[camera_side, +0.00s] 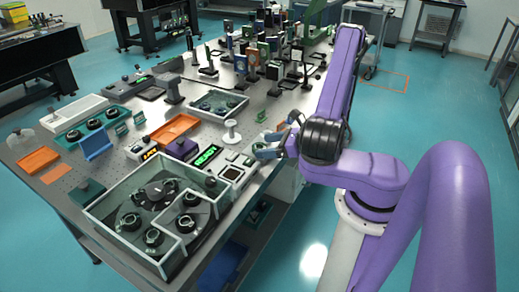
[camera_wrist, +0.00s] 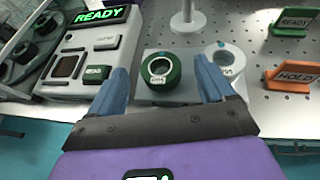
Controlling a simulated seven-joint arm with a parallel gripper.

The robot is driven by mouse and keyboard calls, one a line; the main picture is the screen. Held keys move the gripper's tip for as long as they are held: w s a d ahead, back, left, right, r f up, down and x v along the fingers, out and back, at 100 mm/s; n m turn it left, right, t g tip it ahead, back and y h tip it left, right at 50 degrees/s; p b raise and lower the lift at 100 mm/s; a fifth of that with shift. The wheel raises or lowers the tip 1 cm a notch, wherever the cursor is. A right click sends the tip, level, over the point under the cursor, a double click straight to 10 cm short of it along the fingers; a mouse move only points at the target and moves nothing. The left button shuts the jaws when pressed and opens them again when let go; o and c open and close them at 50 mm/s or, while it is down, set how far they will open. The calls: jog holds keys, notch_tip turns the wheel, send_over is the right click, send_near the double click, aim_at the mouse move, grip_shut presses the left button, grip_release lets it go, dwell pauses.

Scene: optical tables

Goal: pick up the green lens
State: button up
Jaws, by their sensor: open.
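The green lens (camera_wrist: 161,71) is a thick green ring with a pale inner rim and a small white label. In the wrist view it sits on a light grey block (camera_wrist: 150,94), between my two blue fingers. My gripper (camera_wrist: 160,64) is open, with one finger to each side of the green lens and nothing clamped. A white ring-shaped lens (camera_wrist: 229,58) stands close to the right, by the right finger. In the side view my gripper (camera_side: 266,146) is low at the table's right edge. I cannot make out the green lens clearly there.
A grey device (camera_wrist: 92,45) with a lit READY display is left of my gripper. A white post (camera_wrist: 188,18) stands behind the lenses. Other equipment crowds the perforated table (camera_side: 262,190).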

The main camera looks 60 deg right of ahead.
jog(key=shift+x, duration=0.8)
jog(key=shift+c, duration=0.3)
jog(key=c, duration=1.1)
jog(key=shift+r, duration=0.15)
